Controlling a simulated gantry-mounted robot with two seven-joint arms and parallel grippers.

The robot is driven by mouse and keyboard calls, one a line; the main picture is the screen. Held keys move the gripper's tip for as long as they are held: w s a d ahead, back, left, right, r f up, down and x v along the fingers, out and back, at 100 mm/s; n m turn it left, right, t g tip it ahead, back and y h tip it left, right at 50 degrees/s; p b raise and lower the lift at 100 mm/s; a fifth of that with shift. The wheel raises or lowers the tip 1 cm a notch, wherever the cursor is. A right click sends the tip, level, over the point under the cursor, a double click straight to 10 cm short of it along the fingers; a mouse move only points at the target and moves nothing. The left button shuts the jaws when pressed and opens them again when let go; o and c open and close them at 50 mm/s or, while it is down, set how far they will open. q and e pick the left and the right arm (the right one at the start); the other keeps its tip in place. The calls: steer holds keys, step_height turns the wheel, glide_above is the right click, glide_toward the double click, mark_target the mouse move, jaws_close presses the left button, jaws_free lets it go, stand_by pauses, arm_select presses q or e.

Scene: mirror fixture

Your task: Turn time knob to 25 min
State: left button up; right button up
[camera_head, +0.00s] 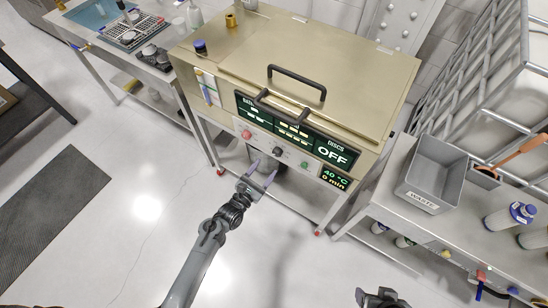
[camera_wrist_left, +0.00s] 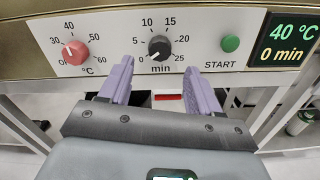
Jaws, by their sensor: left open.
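The black time knob (camera_wrist_left: 159,48) sits on the white panel between the red temperature knob and the green START button. Its pale mark points to the lower left, away from the 25 at lower right. It shows small in the head view (camera_head: 279,151). The display (camera_wrist_left: 287,41) reads 40 °C and 0 min. My left gripper (camera_wrist_left: 158,78) is open and empty, its purple fingers on either side of and below the knob in the picture, apparently not touching it. It is in front of the machine in the head view (camera_head: 263,172). My right gripper (camera_head: 380,298) is at the bottom edge, its fingers unclear.
The red knob (camera_wrist_left: 75,52) and green START button (camera_wrist_left: 230,43) flank the time knob closely. The machine's lid (camera_head: 320,60) is closed, with a black handle. A grey waste bin (camera_head: 436,170) stands on the right table. Open floor lies in front.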

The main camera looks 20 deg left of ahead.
mark_target(276, 154)
arm_select(q)
steer(key=b+x, duration=0.1)
steer(key=x, duration=0.4)
steer(key=shift+w+f, duration=0.1)
steer(key=shift+w, duration=0.1)
steer(key=shift+x, duration=0.85)
steer(key=shift+c, duration=0.3)
steer(key=c, duration=1)
